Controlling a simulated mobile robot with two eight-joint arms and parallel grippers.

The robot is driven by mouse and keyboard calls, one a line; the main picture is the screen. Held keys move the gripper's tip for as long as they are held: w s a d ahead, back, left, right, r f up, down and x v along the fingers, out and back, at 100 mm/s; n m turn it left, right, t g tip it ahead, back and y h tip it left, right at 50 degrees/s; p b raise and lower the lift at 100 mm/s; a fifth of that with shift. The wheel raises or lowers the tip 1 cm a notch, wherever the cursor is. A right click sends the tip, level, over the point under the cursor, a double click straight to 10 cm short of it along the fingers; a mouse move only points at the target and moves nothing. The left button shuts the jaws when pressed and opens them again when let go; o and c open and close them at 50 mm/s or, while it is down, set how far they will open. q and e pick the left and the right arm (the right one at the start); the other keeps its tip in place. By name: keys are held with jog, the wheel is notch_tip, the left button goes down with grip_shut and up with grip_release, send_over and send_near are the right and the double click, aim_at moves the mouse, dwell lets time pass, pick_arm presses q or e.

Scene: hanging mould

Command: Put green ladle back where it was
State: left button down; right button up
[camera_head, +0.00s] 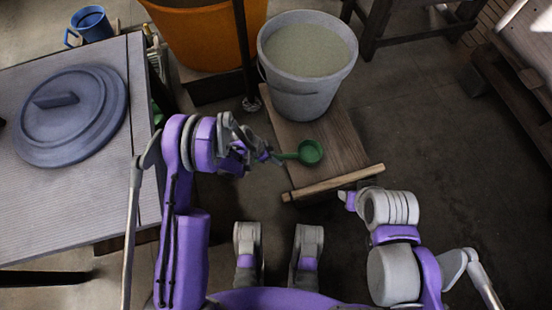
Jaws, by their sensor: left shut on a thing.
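The green ladle (310,152) is held by its handle in my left gripper (272,157). Its round bowl is to the right of the gripper, over the wooden board in front of the white bucket. I cannot tell whether the bowl touches the board. My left gripper is shut on the handle, and its fingers are small and partly hidden by the wrist. My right gripper (347,200) shows at the lower right, beside the board's front edge; its fingers are mostly hidden behind the wrist.
A white bucket (290,95) filled with pale material stands on the wooden board (345,140). An orange container (205,40) is behind. Floor at right is clear.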

pick_arm(q)
jog(key=shift+f, duration=0.15)
jog(key=shift+f, duration=0.15)
jog(key=c, duration=1.2)
grip_release()
jog(key=shift+f, duration=0.1)
jog(key=o, duration=0.5)
